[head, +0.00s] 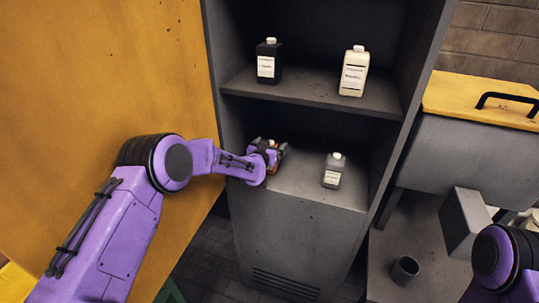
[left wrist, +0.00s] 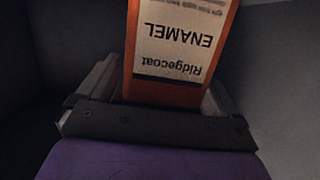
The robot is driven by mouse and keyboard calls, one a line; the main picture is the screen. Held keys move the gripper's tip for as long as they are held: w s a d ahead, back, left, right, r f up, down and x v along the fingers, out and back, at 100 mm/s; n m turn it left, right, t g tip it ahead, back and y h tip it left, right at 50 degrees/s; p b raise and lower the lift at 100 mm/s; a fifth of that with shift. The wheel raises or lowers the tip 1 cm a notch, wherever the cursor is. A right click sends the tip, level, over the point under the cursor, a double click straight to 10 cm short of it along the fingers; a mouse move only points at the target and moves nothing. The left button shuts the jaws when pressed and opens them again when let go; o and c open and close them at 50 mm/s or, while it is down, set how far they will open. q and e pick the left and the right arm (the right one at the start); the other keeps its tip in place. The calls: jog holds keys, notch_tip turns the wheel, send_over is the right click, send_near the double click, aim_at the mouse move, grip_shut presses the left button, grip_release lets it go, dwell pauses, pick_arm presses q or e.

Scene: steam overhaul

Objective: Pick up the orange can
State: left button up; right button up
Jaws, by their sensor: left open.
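The orange can (left wrist: 128,62) has a white label reading "Ridgecoat ENAMEL", upside down in the left wrist view. In the head view a little of its orange side (head: 273,169) shows on the lower shelf, at the left, mostly hidden by my gripper. My left gripper (head: 275,151) is open, with its fingers on either side of the can. Whether the fingers touch it I cannot tell. My right gripper is out of view; only part of my right arm shows at the lower right.
A small grey bottle (head: 332,172) stands right of the can on the same shelf. A black bottle (head: 268,62) and a cream bottle (head: 353,74) stand on the upper shelf (head: 310,92). The yellow cabinet door (head: 90,70) is open at the left.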

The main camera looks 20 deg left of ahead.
pick_arm(q)
jog(key=shift+w+f, duration=0.25)
jog(key=shift+w, duration=0.25)
jog(key=shift+s+r, duration=0.1)
jog(key=c, duration=1.1)
jog(key=shift+c, duration=1.4)
jog(key=shift+r, duration=0.1)
